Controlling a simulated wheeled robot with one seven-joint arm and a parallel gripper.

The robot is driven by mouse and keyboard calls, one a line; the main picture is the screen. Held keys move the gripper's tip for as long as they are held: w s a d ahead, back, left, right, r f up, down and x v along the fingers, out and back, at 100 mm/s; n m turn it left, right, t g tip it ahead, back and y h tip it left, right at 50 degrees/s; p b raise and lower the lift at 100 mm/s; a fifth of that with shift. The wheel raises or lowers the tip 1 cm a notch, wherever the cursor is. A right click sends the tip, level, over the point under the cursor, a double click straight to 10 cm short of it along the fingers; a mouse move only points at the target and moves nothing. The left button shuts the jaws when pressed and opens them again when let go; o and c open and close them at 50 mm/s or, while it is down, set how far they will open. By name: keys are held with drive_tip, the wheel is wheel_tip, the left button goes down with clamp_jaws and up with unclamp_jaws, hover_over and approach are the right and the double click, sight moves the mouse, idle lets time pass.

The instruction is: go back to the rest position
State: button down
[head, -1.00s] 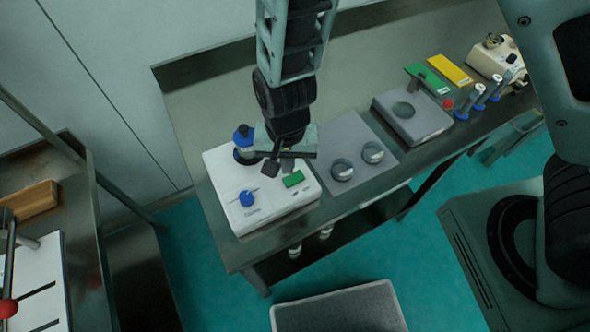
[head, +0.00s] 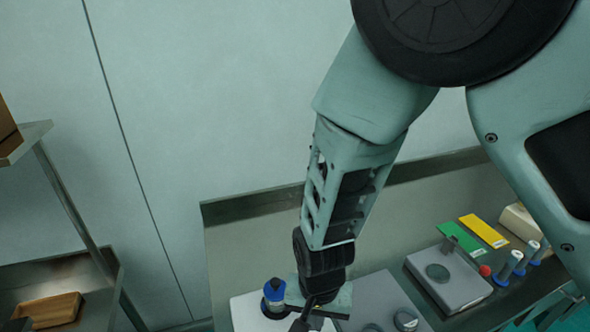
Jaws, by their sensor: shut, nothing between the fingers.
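My gripper (head: 303,321) is at the lower middle of the head view, at the end of my arm, which reaches down from the upper right. It is shut and empty, with its fingers partly cut off by the bottom edge. It is over or in front of a white device (head: 246,314). A blue-topped round part (head: 275,294) of that device shows just left of the gripper. How far the fingers are above the device, I cannot tell.
The metal bench (head: 240,240) has a raised back edge against the wall. On it are round steel pieces (head: 405,320), a grey scale-like device (head: 449,281), green (head: 461,238) and yellow (head: 484,231) plates and blue-based tubes (head: 512,262). A shelf with a wooden box (head: 50,309) stands left.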

drive_tip(key=s+d+r+n+b, duration=0.8)
drive_tip(key=s+r+n+b, duration=0.1)
drive_tip(key=s+n+b, duration=0.1)
drive_tip(key=shift+s+r+n+y, duration=0.3)
drive_tip(key=shift+s+r, duration=0.1)
drive_tip(key=shift+s, duration=0.2)
idle(0.3)
